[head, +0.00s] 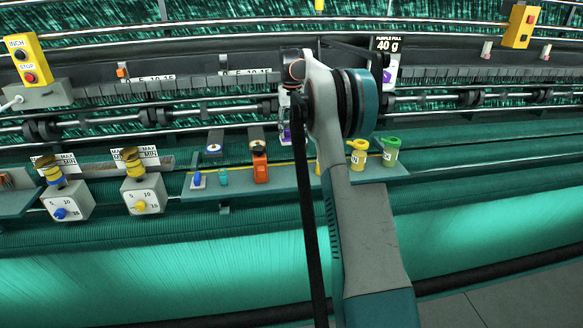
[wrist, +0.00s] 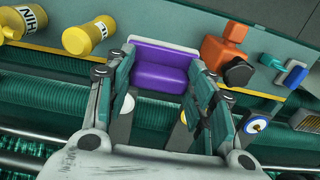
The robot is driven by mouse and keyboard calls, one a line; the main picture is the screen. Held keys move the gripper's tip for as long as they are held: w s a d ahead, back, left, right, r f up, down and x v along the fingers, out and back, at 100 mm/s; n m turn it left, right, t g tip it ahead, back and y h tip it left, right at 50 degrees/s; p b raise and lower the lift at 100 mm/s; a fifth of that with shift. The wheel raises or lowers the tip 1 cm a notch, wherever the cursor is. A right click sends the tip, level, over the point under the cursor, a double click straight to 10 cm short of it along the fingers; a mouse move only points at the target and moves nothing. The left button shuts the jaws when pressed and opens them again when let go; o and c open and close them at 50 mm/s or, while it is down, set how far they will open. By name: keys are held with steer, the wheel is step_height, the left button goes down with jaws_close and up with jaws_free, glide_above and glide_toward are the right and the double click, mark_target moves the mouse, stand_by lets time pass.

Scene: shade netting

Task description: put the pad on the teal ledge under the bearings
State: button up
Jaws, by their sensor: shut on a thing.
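My gripper (wrist: 163,68) is shut on a purple pad with a pale grey-white strip along one edge (wrist: 160,72), one finger at each side. In the wrist view the pad's far edge overlaps the teal ledge (wrist: 275,38); I cannot tell whether they touch. In the head view the teal ledge (head: 302,196) runs below the bearings on the dark shaft (head: 150,116). A small purple patch of the pad (head: 286,136) shows beside my arm there, above the ledge. My arm hides most of the gripper and the middle of the ledge.
On the ledge, an orange tool (head: 260,168) and small blue (head: 197,179) and teal items (head: 223,177) stand left of my arm. Yellow (head: 358,154) and green (head: 391,151) bottles stand right of it. Grey dial boxes (head: 145,194) sit farther left. Teal netting spreads below.

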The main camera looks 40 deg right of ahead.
mark_target(291, 136)
step_height(291, 136, down, 16)
steer(key=shift+w+r, duration=0.1)
steer(key=shift+w, duration=0.05)
stand_by(0.3)
steer(key=o, duration=1)
steer(key=shift+c, duration=0.2)
step_height(291, 136, up, 12)
steer(key=shift+r, duration=0.1)
